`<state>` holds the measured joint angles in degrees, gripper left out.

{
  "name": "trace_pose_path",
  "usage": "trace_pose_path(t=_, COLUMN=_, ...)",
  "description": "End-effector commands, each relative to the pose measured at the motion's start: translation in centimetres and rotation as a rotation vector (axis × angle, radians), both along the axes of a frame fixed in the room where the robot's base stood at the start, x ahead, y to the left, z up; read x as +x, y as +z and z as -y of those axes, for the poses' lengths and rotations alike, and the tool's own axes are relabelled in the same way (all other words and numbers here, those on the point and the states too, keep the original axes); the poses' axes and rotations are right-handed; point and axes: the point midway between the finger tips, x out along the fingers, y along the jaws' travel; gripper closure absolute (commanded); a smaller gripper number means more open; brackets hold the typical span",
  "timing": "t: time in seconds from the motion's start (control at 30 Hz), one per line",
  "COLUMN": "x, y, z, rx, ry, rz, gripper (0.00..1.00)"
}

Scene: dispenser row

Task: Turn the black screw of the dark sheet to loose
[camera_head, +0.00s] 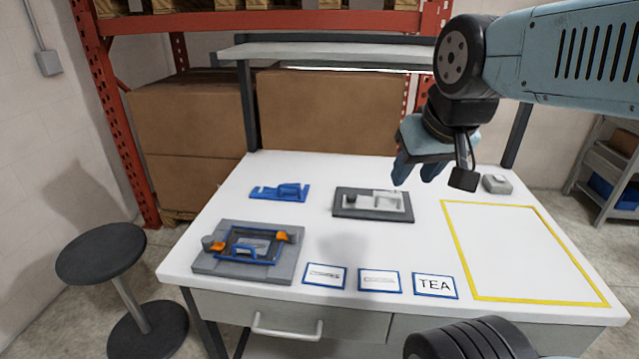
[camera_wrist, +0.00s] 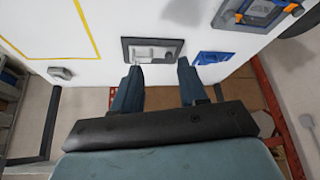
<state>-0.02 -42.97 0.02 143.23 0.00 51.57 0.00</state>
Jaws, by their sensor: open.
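The dark sheet (camera_head: 341,213) lies flat at the back middle of the white table, with a light grey fixture (camera_head: 385,200) on it. A small black round piece, apparently the black screw (camera_head: 350,201), is at the fixture's left end. How far it is turned cannot be told. My gripper (camera_head: 414,175) is open and empty, above the table to the right of the sheet in the head view.
A blue fixture (camera_head: 278,191) lies left of the sheet. A grey block (camera_head: 215,268) with a blue frame and orange clamps stands front left.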

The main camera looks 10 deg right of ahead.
Motion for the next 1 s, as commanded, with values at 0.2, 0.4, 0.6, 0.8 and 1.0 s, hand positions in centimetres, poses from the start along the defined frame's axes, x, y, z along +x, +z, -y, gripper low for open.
trace_pose_path(t=0.2, x=0.0, y=0.0, z=0.0, rx=0.0, ry=-0.001, rz=0.0, gripper=0.57)
trace_pose_path(t=0.4, x=0.0, y=0.0, z=0.0, rx=0.0, ry=-0.001, rz=0.0, gripper=0.55)
trace_pose_path(t=0.6, x=1.2, y=0.3, z=-0.4, rx=0.028, ry=-0.051, rz=-0.022, gripper=0.43)
trace_pose_path(t=0.8, x=5.1, y=0.7, z=-1.2, rx=0.118, ry=-0.234, rz=-0.099, gripper=0.43)
trace_pose_path(t=1.0, x=10.1, y=0.4, z=-1.1, rx=0.208, ry=-0.472, rz=-0.183, gripper=0.43)
